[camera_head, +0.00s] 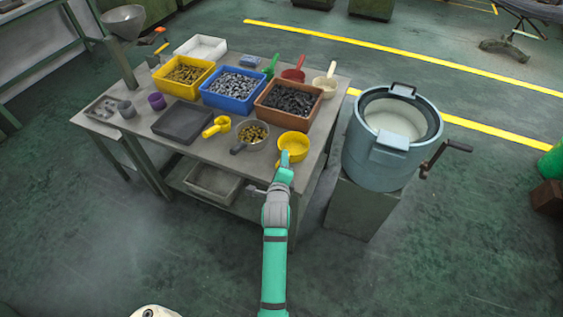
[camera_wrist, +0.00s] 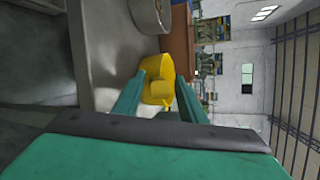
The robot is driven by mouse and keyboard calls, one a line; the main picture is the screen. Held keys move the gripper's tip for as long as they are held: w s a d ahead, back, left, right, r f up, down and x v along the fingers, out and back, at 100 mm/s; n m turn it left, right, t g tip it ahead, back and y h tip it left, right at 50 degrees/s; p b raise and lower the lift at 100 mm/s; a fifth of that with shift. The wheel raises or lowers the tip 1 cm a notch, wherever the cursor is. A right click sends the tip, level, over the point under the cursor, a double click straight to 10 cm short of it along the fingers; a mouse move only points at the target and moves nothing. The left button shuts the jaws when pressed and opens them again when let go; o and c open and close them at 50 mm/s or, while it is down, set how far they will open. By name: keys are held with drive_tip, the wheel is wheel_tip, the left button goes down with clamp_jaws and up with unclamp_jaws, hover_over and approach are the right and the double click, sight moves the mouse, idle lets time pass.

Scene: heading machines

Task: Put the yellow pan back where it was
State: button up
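The yellow pan (camera_head: 293,146) is at the front right of the workbench, right of a grey pan, in the head view. Its handle points toward my arm. My gripper (camera_head: 284,160) is at the handle, at the bench's front edge. In the wrist view the yellow pan (camera_wrist: 158,68) is straight ahead, with its handle between the fingers of my gripper (camera_wrist: 160,88). The fingers stand apart with narrow gaps beside the handle, so the gripper looks open. Whether the pan rests fully on the bench is hard to see.
The workbench (camera_head: 213,149) also holds a smaller yellow scoop (camera_head: 217,126), a grey pan with brass parts (camera_head: 251,134), a dark tray (camera_head: 183,123) and a brown bin (camera_head: 288,103). A blue-grey drum machine (camera_head: 385,160) with a crank stands close at the right.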

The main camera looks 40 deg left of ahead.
drive_tip(key=shift+r, duration=0.1)
drive_tip(key=v, duration=1.2)
drive_tip(key=s+d+f+n+t+h, duration=0.1)
drive_tip(key=s+d+f+n+h, duration=0.15)
drive_tip(key=s+d, duration=0.55)
drive_tip(key=s+d+f+n+t+h, duration=0.1)
drive_tip(key=s+d+f+n, duration=0.25)
drive_tip(key=d, duration=0.75)
drive_tip(key=s+d+r+n+h, duration=0.2)
drive_tip(key=s+d+r+n, duration=0.1)
drive_tip(key=s+d, duration=0.3)
drive_tip(key=s+d+r+n+t+h, duration=0.1)
drive_tip(key=s+d+n, duration=0.4)
drive_tip(key=s, duration=0.5)
drive_tip(key=shift+s+d+r+n+h, duration=0.2)
drive_tip(key=shift+d+r+n+h, duration=0.2)
drive_tip(key=shift+r+n+h, duration=0.45)
drive_tip(key=shift+w+r+m, duration=0.1)
drive_tip(key=shift+m, duration=0.15)
drive_tip(key=shift+a, duration=0.15)
